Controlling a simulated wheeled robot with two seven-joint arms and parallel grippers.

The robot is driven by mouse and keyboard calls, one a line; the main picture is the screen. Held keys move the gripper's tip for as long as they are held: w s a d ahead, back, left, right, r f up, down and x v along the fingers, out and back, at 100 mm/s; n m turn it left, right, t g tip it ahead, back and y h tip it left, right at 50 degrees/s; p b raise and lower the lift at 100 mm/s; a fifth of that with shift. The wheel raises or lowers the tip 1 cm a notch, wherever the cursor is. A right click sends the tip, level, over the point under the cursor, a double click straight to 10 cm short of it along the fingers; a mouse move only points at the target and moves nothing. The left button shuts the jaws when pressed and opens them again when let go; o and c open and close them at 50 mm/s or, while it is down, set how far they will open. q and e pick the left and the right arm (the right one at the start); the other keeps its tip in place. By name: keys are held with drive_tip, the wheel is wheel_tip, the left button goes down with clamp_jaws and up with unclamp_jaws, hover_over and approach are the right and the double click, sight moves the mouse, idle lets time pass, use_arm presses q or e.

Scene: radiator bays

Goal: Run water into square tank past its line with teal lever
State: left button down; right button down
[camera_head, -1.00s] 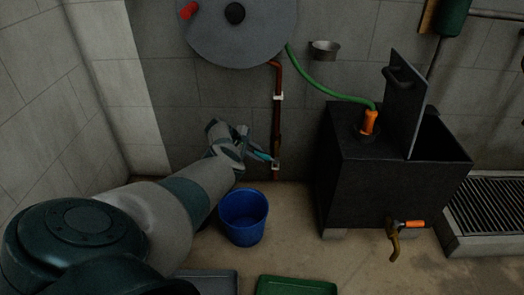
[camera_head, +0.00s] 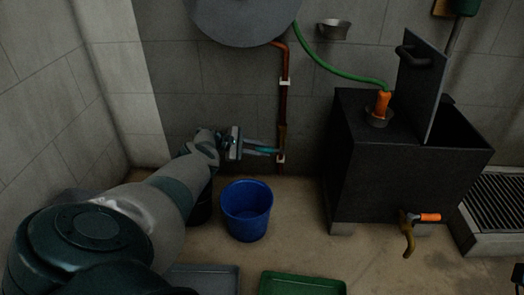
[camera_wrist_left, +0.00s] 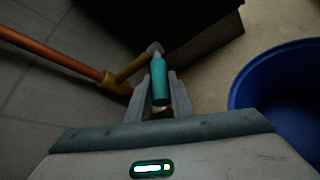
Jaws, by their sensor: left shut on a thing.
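The teal lever (camera_head: 264,150) sits on a valve low on the copper pipe (camera_head: 284,100) by the back wall. It also shows as a teal handle in the left wrist view (camera_wrist_left: 159,82). My left gripper (camera_head: 252,149) is shut on the lever, with one finger on each side of it (camera_wrist_left: 160,95). The square tank (camera_head: 375,175) is a black box at the right with its lid (camera_head: 420,90) standing up. A green hose (camera_head: 340,72) runs to an orange fitting (camera_head: 383,103) on its top. The tank's line and any water inside cannot be seen. My right gripper is not in view.
A blue bucket (camera_head: 246,212) stands on the floor just below my left gripper. A brass tap with an orange handle (camera_head: 428,217) sticks out of the tank's front. Grey (camera_head: 207,277) and green (camera_head: 300,284) trays lie in front. A floor grate (camera_head: 500,200) is at the right.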

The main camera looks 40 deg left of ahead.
use_arm(q)
drive_tip(key=shift+f, duration=0.1)
drive_tip(key=c, duration=1.6)
unclamp_jaws()
drive_tip(key=shift+o, duration=0.2)
